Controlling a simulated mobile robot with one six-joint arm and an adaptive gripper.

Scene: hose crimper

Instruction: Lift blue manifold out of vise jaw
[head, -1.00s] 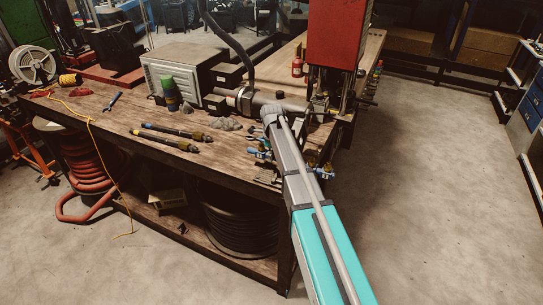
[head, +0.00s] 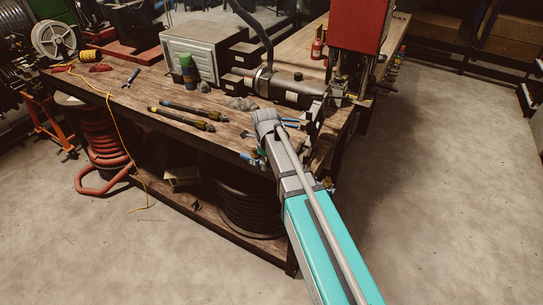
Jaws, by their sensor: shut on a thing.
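Small blue parts (head: 250,160) show at the table's front edge, just left of my arm. They may be one end of the blue manifold; I cannot tell for sure. A small brass-and-blue bit shows right of the arm. My teal and grey arm covers the space between them, so the middle of the manifold and the vise jaw are hidden. My gripper is hidden behind the arm, and its fingers do not show. I cannot tell whether the manifold is in the jaw or clear of it.
A red machine (head: 357,30) stands behind my arm. The concrete floor (head: 440,180) at the right is clear.

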